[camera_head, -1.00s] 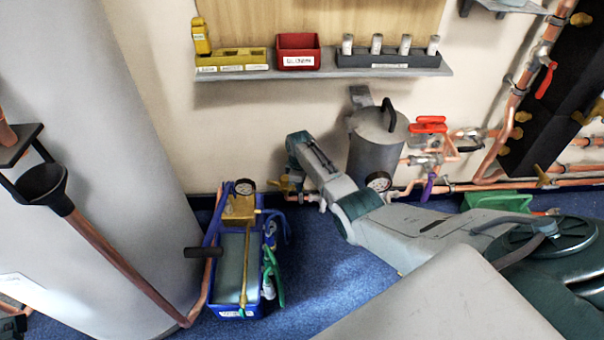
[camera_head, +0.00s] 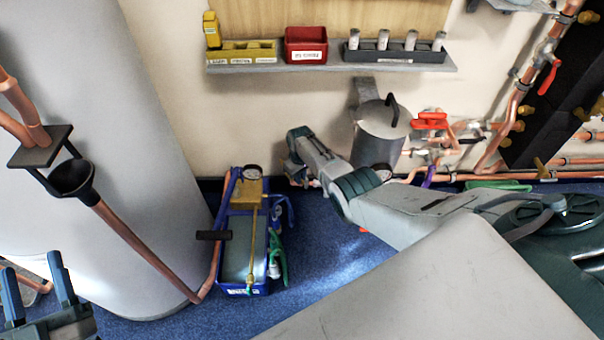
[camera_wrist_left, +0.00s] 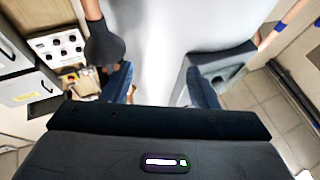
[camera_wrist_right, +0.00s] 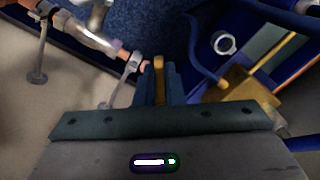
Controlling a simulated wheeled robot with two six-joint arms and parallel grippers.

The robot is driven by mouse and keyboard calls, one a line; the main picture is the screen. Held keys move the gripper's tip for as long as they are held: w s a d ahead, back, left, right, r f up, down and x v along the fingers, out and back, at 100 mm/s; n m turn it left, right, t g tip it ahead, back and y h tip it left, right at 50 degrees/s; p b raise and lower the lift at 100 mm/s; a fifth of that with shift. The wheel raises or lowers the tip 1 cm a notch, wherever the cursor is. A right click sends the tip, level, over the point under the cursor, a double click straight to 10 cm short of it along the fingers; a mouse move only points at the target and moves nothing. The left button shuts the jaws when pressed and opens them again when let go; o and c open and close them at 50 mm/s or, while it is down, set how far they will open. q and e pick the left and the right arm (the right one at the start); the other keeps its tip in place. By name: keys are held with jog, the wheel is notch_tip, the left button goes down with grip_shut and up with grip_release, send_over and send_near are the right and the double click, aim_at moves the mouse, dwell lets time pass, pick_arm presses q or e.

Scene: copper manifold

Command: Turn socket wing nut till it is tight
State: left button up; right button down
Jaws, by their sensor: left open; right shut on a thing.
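The wing nut (camera_wrist_right: 159,72) is a narrow brass-yellow piece in the right wrist view. My right gripper (camera_wrist_right: 158,80) is shut on it, with one blue-grey finger on each side. In the head view the right arm reaches down to the low copper pipe by the wall, and its hand hides the nut there. I cannot tell from these frames how tight the nut is. My left gripper (camera_head: 33,264) is open and empty at the lower left of the head view, in front of the large grey cylinder (camera_head: 165,120); its spread fingers also show in the left wrist view (camera_wrist_left: 162,88).
A blue pump box with a gauge (camera_head: 248,287) stands on the blue carpet left of the right hand. A grey metal vessel (camera_head: 380,140) and red-handled valves (camera_head: 430,121) are to its right. A shelf (camera_head: 330,68) with bins is above. A black funnel (camera_head: 73,178) hangs near the left arm.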

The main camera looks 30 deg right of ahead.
pick_arm(q)
jog(key=shift+w+f+g, duration=0.15)
jog(key=shift+f+g, duration=0.55)
jog(key=shift+f, duration=0.35)
pick_arm(e)
jog(key=shift+a+m, duration=0.2)
jog(key=shift+m, duration=0.3)
jog(key=c, duration=1.5)
grip_release()
